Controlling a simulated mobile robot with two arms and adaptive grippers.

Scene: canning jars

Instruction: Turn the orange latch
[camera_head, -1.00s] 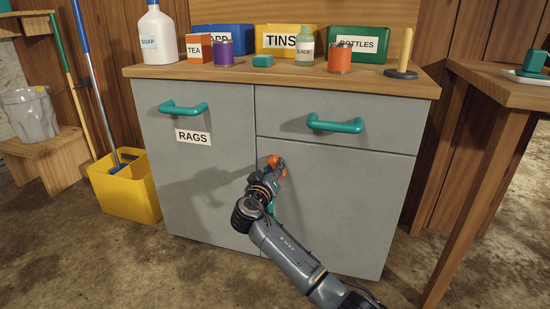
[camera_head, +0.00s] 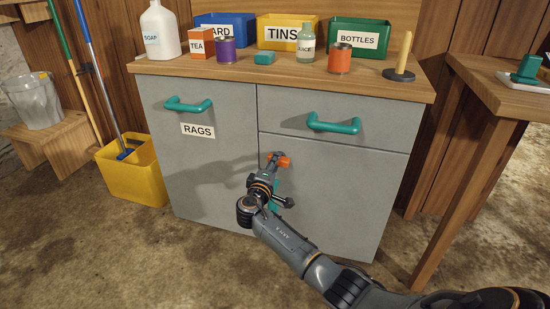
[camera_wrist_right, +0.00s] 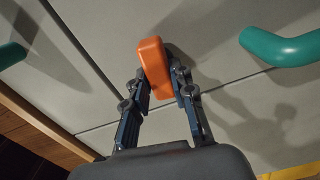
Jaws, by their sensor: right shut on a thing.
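The orange latch (camera_head: 284,161) is on the grey cabinet front, near the top of the lower right door, beside the seam with the left door. My right gripper (camera_head: 273,164) reaches up to it from below. In the right wrist view, the orange latch (camera_wrist_right: 154,62) sits between the two fingers of my right gripper (camera_wrist_right: 161,86), which are shut on it. In the head view the latch looks nearly level, pointing right; the fingers hide part of it. My left gripper is not in view.
Teal handles stick out on the left door (camera_head: 188,105) and the drawer (camera_head: 334,124) above the latch. A yellow bucket (camera_head: 134,178) stands left of the cabinet. A wooden table (camera_head: 505,88) stands at the right. Jars and bins crowd the cabinet top.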

